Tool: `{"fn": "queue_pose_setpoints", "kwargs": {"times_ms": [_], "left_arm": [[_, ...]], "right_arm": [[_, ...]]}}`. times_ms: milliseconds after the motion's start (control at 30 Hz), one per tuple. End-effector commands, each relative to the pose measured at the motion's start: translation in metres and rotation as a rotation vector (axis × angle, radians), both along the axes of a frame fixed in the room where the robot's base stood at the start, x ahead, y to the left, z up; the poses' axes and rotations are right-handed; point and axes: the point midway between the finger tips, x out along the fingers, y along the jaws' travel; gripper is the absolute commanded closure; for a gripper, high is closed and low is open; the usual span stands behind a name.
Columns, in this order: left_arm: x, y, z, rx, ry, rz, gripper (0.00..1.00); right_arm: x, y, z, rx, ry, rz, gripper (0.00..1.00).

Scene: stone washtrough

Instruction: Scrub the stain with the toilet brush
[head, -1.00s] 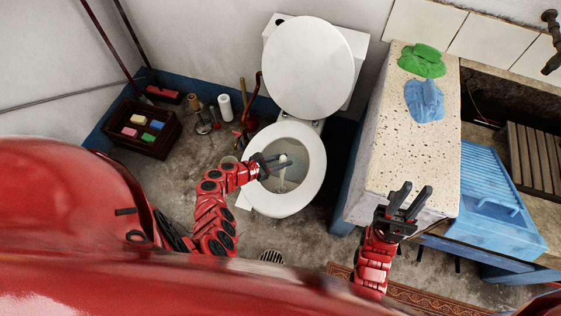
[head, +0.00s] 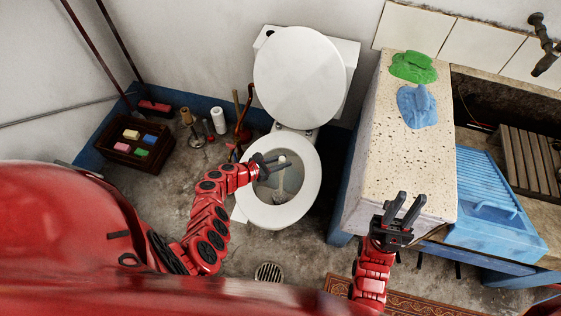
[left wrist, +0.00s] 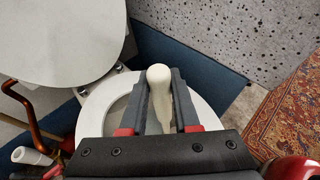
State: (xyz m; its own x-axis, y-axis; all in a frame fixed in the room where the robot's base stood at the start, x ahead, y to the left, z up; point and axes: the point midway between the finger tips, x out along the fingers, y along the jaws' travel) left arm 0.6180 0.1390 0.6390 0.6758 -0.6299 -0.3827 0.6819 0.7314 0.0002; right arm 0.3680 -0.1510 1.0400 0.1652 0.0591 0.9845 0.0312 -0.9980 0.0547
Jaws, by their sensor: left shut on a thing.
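The toilet (head: 310,180) stands against the back wall with its lid raised. My left gripper (head: 272,165) is over the open bowl, shut on the pale handle of the toilet brush (head: 280,184). The brush points down into the bowl, its lower end inside. In the left wrist view, the rounded handle top (left wrist: 158,76) sticks up between the fingers (left wrist: 163,110), and the head is hidden. I cannot clearly make out a stain in the bowl. My right gripper (head: 402,212) is open and empty near the front of the stone counter.
The speckled stone counter (head: 385,150) stands right of the toilet, with green (head: 413,67) and blue (head: 416,105) cloths on it. A blue washboard (head: 490,195) lies farther right. A crate (head: 118,151) and bottles stand left. A floor drain (head: 268,272) is in front.

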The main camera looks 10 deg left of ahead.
Motion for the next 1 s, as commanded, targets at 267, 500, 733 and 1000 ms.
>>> {"fn": "queue_pose_setpoints", "kwargs": {"times_ms": [267,500,733,1000], "left_arm": [[0.000,0.011,-0.002,0.002,0.001,0.001,1.00],[0.001,0.027,-0.002,0.004,0.002,0.002,1.00],[0.002,0.043,-0.001,0.005,-0.001,0.003,1.00],[0.002,0.051,-0.001,0.003,0.000,0.001,1.00]], "right_arm": [[0.000,0.000,-0.003,0.000,0.000,0.000,0.72],[0.000,0.000,-0.006,0.000,0.000,0.000,0.72],[0.000,0.000,-0.009,0.000,0.000,0.000,0.72],[0.000,0.000,-0.011,0.000,0.000,0.000,0.72]]}}
